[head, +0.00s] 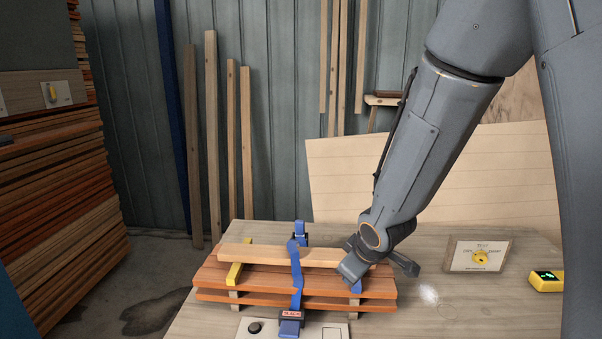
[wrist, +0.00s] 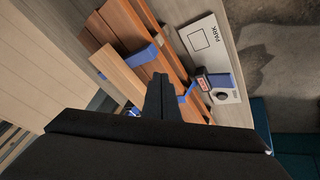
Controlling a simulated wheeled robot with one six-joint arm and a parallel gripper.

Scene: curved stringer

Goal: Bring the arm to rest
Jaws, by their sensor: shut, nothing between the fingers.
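My gripper (head: 352,270) hangs at the right end of a stack of reddish-brown boards (head: 335,282) on the workbench, in the head view. In the wrist view its dark fingers (wrist: 160,82) are together and hold nothing. They overlap the boards in that picture, and I cannot tell whether they touch them. A pale wood strip (head: 265,256) lies along the top of the stack. A blue strap (head: 296,265) crosses it, with a buckle labelled "SLACK" (head: 291,315) at the front.
A yellow block (head: 235,272) sits on the stack's left side. A white "PARK" panel (wrist: 210,45) with a black knob lies in front. Timber piles (head: 55,180) fill the left.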

